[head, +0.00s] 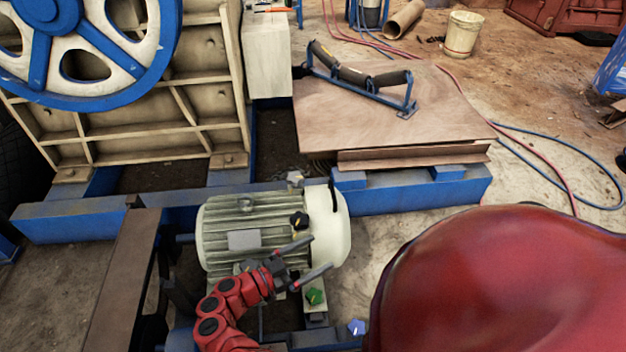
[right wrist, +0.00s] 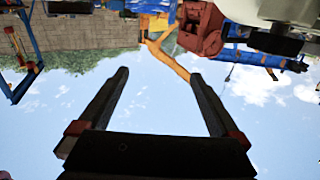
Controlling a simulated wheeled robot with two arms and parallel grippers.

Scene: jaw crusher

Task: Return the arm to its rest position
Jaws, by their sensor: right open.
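My right gripper (head: 321,252), on its red arm, is in front of the cream-grey electric motor (head: 245,230) in the head view. Its two dark fingers are spread apart with nothing between them. In the right wrist view the open fingers (right wrist: 158,73) frame empty sky, and the scene appears upside down. A black star knob (head: 299,220) shows against the motor just above the fingers. A green star knob (head: 314,296) is just below them, and a blue one (head: 356,327) is lower right. My left gripper is not in view.
A blue-and-white flywheel (head: 85,45) and ribbed crusher body stand at the upper left. A blue frame beam (head: 410,196) crosses behind the motor. A blue roller bracket (head: 360,78) lies on brown plates (head: 440,120). A bucket (head: 463,35) and hoses are on the floor behind.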

